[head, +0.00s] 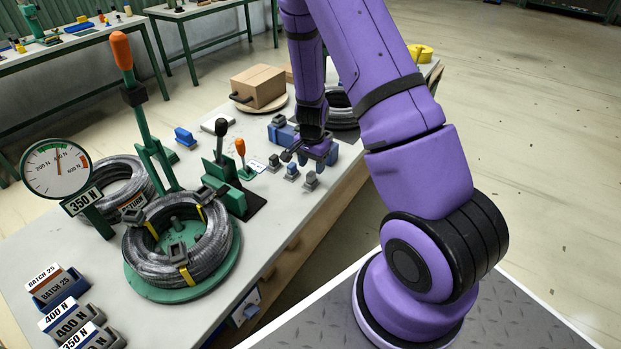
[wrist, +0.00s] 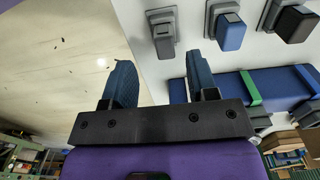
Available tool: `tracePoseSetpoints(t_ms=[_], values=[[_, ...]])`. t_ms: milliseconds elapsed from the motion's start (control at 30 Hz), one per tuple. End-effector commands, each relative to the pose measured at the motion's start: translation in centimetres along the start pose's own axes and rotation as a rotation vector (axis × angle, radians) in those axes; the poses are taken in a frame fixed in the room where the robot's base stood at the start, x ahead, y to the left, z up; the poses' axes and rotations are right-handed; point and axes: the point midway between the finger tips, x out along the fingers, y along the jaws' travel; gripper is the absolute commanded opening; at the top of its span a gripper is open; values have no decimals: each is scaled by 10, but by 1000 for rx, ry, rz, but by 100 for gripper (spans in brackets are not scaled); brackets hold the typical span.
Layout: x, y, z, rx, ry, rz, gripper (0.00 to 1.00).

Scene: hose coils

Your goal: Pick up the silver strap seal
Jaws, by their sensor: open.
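The silver strap seal (wrist: 163,38) is a small grey block on a flat base. In the wrist view it stands on the white bench top, ahead of the gap between my fingers and apart from them. In the head view it is the grey piece (head: 311,181) nearest the bench's front edge. My gripper (wrist: 160,82) is open and empty, with two blue ridged fingers. In the head view my gripper (head: 319,158) is low over the bench, just behind the seals; its fingertips are partly hidden there.
A blue-topped seal (wrist: 230,33) and a black-topped seal (wrist: 297,23) stand in a row beside the silver one. A blue case with a green band (wrist: 225,90) lies close by my right-hand finger. Hose coils (head: 180,240), an orange-handled lever (head: 240,148) and a cardboard box (head: 258,86) share the bench.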

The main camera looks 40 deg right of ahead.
Motion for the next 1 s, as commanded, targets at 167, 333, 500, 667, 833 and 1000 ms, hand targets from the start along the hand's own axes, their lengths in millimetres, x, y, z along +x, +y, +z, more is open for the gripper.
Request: tracePoseSetpoints(t_ms=[167,333,500,667,833,1000], values=[[14,-2,-1,2,-1,1,53],[38,-5,-3,2,-2,2,53],[51,-6,-3,1,-1,0,53],[53,-6,-2,0,0,-1,53],[52,-6,-2,0,0,-1,37],[52,-6,-2,0,0,-1,0]])
